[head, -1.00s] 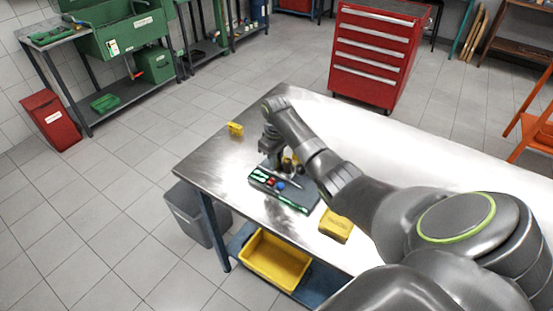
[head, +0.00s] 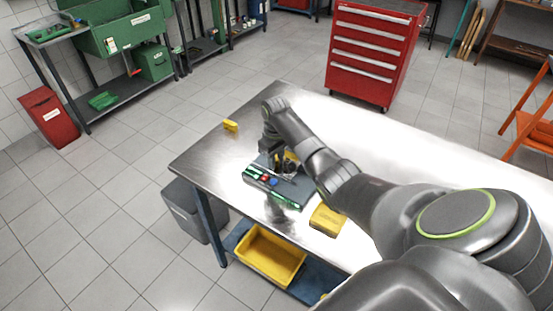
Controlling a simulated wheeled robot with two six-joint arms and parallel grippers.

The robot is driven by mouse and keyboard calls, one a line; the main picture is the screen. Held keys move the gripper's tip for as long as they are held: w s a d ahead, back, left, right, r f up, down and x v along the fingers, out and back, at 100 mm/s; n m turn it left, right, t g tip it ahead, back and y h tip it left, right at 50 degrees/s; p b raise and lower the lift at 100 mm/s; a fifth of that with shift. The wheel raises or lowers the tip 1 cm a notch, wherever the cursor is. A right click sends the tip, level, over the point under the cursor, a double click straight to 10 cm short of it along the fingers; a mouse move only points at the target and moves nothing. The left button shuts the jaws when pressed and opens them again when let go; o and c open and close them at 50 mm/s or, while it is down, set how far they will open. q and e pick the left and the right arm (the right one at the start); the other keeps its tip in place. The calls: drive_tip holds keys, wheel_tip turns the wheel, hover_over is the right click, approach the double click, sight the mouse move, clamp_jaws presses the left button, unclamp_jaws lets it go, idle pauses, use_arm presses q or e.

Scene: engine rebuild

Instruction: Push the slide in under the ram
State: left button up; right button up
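A dark flat tool board (head: 306,190) lies near the left end of the steel table, with small green, red and blue pieces on it. My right arm reaches in from the right. Its gripper (head: 279,165) points down at the back edge of the board. Something dark with a yellowish part sits around the fingers; it is too small to make out. I cannot tell whether the fingers are open or shut, or touch anything. I cannot make out the slide or the ram; my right arm covers part of this area. My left gripper is not in view.
A yellow block (head: 327,220) lies right of the board, and a small yellow piece (head: 230,125) near the table's back left edge. A yellow bin (head: 270,256) sits on the lower shelf. A red drawer cabinet (head: 372,52) stands behind.

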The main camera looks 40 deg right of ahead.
drive_tip(key=shift+o, duration=0.7)
drive_tip(key=shift+s+d, duration=0.15)
drive_tip(key=shift+r, duration=0.2)
wheel_tip(320, 180, up, 10)
drive_tip(key=b, duration=0.2)
use_arm(q)
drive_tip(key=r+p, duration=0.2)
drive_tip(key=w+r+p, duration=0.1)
drive_tip(key=p, duration=0.2)
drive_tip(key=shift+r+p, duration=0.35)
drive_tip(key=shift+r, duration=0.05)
use_arm(e)
wheel_tip(320, 180, up, 7)
hover_over(277, 159)
drive_tip(key=shift+s, duration=0.1)
